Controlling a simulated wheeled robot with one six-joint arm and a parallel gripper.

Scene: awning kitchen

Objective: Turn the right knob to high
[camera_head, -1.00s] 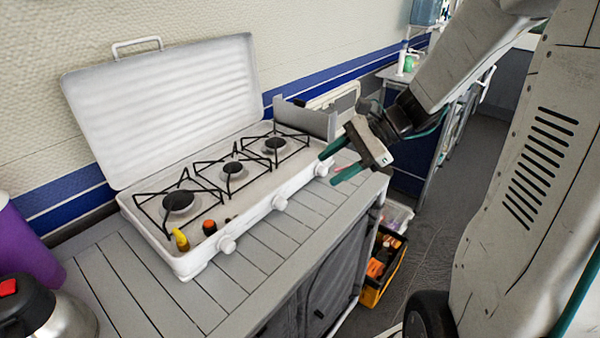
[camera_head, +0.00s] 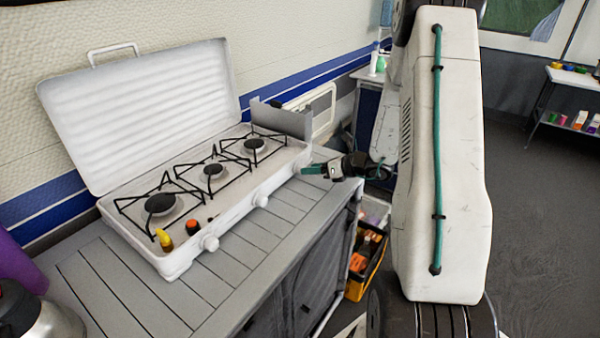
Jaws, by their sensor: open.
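A white three-burner camping stove (camera_head: 185,262) with its lid raised stands on the grey slatted counter. Its white knobs are along the front face: the left knob (camera_head: 210,242), the middle knob (camera_head: 261,201) and the right knob (camera_head: 297,167). My gripper (camera_head: 306,170) is at the right knob, its green fingers pointing left toward it. The fingers are open, but seen nearly edge-on. The right knob is small and partly covered by the fingertips, so its angle and whether the fingers touch it cannot be told.
A yellow (camera_head: 164,240) and an orange-topped (camera_head: 192,226) small item sit at the stove's front left. A steel kettle (camera_head: 50,322) and a purple object (camera_head: 18,262) are at the left. An orange-and-black crate (camera_head: 366,262) lies below the counter's right end. Open floor lies at right.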

